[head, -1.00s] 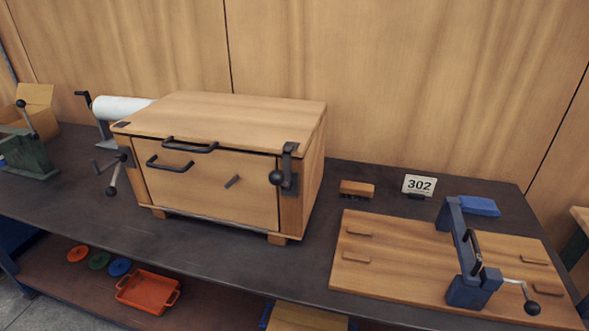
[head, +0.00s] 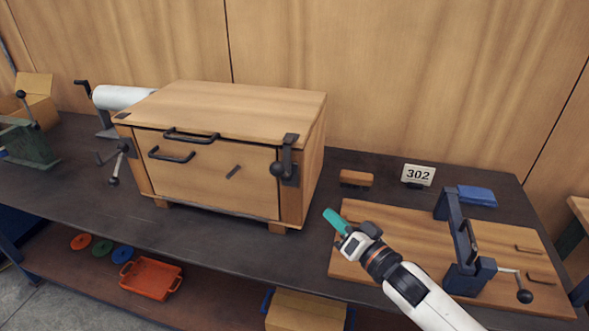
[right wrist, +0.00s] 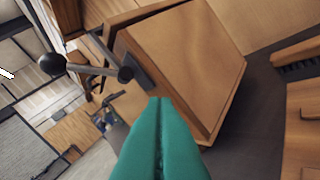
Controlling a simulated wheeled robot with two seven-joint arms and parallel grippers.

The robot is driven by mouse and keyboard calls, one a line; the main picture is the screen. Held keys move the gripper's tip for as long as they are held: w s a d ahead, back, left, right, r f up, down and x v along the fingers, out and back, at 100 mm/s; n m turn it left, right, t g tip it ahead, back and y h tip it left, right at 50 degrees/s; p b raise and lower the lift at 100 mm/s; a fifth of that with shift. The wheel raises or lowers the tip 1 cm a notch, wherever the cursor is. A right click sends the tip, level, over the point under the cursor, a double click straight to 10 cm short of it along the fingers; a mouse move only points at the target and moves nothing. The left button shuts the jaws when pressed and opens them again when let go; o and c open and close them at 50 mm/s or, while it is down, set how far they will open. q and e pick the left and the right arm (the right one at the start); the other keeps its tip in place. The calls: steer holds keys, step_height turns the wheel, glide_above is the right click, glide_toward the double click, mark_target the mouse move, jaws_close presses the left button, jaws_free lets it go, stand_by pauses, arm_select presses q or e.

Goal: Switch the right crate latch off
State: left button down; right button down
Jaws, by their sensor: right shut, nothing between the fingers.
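A wooden crate (head: 215,165) stands on the dark bench. The right crate latch (head: 285,165) is a dark lever with a black ball knob on the crate's front right corner. Its knob hangs low at the left of its plate. In the right wrist view the latch (right wrist: 95,68) shows at upper left, its ball towards the left edge. The left crate latch (head: 122,160) is at the crate's other front corner. My right gripper (head: 328,214), with teal fingers, is shut and empty, right of and below the right latch, apart from it. My left gripper is out of view.
A wooden board (head: 385,215) with a blue clamp (head: 462,245) lies on the right of the bench. A brush (head: 356,178) and a 302 sign (head: 418,175) stand behind it. An orange tray (head: 150,278) is on the lower shelf.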

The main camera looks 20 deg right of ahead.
mark_target(282, 173)
step_height(282, 173, up, 9)
steer(key=n+t+y, duration=0.1)
steer(key=y, duration=0.6)
steer(key=shift+w+d, duration=0.3)
steer(key=shift+w, duration=0.1)
steer(key=shift+w+r, duration=0.1)
steer(key=p+x, duration=0.4)
steer(key=x, duration=0.6)
steer(key=s+a+f, duration=0.2)
steer(key=f, duration=0.1)
steer(key=shift+a, duration=0.15)
steer(key=shift+s+n, duration=0.1)
steer(key=shift+n, duration=0.2)
steer(key=shift+f+n+y, duration=0.1)
steer(key=shift+n+y, duration=0.2)
steer(key=shift+n, duration=0.1)
